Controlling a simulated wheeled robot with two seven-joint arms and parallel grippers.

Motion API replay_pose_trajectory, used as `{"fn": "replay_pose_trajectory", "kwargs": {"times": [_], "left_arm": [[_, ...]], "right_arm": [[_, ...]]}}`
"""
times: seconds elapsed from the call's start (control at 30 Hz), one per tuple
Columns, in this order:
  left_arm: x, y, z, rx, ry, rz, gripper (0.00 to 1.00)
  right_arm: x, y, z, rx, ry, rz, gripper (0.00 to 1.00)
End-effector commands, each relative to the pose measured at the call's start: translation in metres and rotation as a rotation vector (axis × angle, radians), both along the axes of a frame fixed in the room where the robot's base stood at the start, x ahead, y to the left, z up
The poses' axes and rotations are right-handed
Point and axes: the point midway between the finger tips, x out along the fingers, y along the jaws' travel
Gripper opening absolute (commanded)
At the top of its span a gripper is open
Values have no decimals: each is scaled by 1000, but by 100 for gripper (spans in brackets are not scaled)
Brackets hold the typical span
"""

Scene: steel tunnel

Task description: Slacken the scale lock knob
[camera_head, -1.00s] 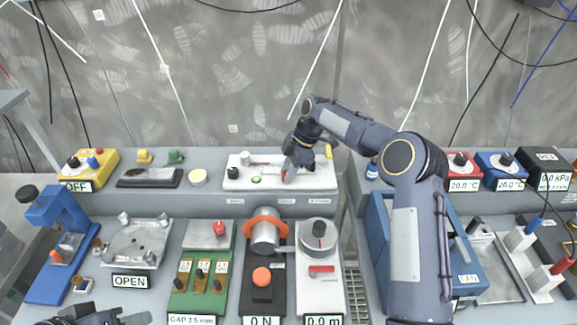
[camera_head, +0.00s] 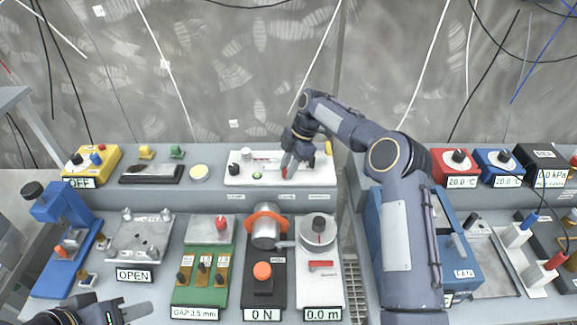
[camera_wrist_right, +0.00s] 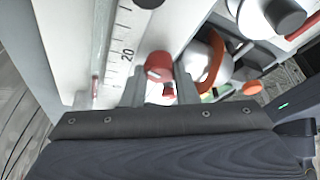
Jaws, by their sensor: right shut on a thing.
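The scale lock knob is a red knob (camera_wrist_right: 158,66) beside the printed ruler scale (camera_wrist_right: 122,50), near its 20 mark. In the head view a little red shows at the right gripper's tip, on the white scale board (camera_head: 318,177) on the back shelf. My right gripper (camera_wrist_right: 160,90) has a finger on each side of the red knob and is shut on it. In the head view the right gripper (camera_head: 289,168) points down at the board and hides most of the knob. My left gripper (camera_head: 128,310) is at the bottom left edge, partly cut off, away from the board.
A black knob (camera_head: 234,169) stands at the board's left end. In front are a clamp with an orange ring (camera_head: 267,216) and a white "0.0 m" device (camera_head: 319,270). A blue case (camera_head: 455,252) stands beside my right arm. A yellow OFF box (camera_head: 92,163) is at the far left.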

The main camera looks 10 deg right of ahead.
Motion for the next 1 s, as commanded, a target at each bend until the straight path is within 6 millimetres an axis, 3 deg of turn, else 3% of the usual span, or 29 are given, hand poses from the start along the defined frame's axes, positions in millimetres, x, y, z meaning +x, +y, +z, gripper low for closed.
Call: {"fn": "replay_pose_trajectory", "kwargs": {"times": [0.03, 0.17, 0.53, 1.0], "left_arm": [[0, 0, 0, 0, 0, 0, 36], [0, 0, 0, 0, 0, 0, 36], [0, 0, -2, 0, 0, 0, 36], [0, 0, -7, 0, 0, 0, 36]], "right_arm": [[1, -1, 1, -1, -3, -1, 30], [0, -1, 1, -1, -2, -2, 47], [1, -2, 5, 0, -3, -2, 48], [9, -27, 68, 0, -3, -1, 48]]}}
